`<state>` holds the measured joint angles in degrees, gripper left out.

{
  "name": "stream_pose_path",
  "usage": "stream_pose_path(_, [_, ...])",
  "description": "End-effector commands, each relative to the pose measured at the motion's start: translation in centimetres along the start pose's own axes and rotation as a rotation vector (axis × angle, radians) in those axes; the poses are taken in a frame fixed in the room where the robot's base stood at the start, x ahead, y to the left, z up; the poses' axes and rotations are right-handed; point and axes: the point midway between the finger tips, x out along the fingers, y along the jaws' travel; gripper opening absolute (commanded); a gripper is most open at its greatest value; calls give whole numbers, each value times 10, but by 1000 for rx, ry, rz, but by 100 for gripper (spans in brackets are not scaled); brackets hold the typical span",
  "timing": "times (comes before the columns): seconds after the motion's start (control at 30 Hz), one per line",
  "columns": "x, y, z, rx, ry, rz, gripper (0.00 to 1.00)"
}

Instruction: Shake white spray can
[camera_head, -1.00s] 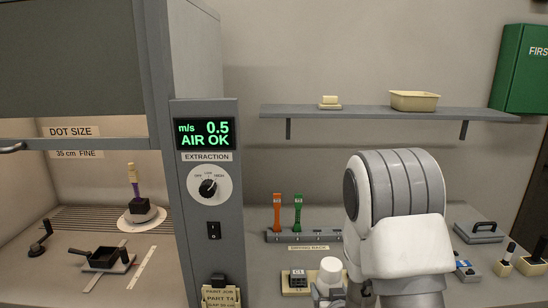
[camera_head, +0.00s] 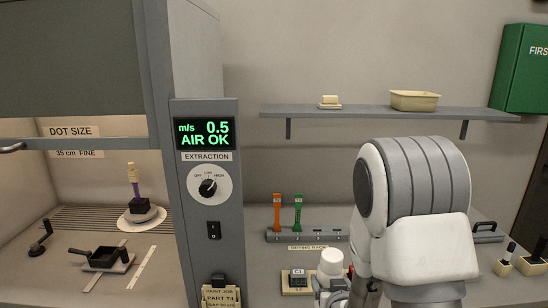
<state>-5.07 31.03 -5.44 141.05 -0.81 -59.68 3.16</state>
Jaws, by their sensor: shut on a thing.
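The white spray can (camera_head: 331,261) shows its rounded white top at the lower middle of the head view, just left of my arm. My gripper (camera_head: 329,287) is shut on the can. Only the can's upper part shows; the gripper and the picture's bottom edge hide the rest. The can looks about upright. My white and grey arm stands to the right of it and covers part of the bench.
A drying rack (camera_head: 306,235) with an orange and a green tool stands behind the can. A small device (camera_head: 298,282) sits left of it. The extraction panel (camera_head: 208,190) and hood are further left. A shelf (camera_head: 370,113) with a tray (camera_head: 414,99) hangs above.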

Motion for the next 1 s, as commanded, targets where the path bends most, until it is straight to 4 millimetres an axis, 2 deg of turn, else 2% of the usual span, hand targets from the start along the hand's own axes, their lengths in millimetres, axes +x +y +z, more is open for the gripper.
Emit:
stream_pose_path(0.03, [-5,0,-15,1,9,0,0])
stream_pose_path(0.13, [-14,0,-36,1,9,0,0])
stream_pose_path(0.23, [-18,0,-42,0,1,0,0])
stream_pose_path(0.5, [4,0,14,-1,-10,0,0])
stream_pose_path(0.57, [9,0,24,-1,-8,0,0])
stream_pose_path(0.63, [10,0,26,0,-2,0,0])
stream_pose_path(0.93, [-14,0,-36,1,9,0,0])
stream_pose_path(1.0, [-18,0,-42,1,4,0,0])
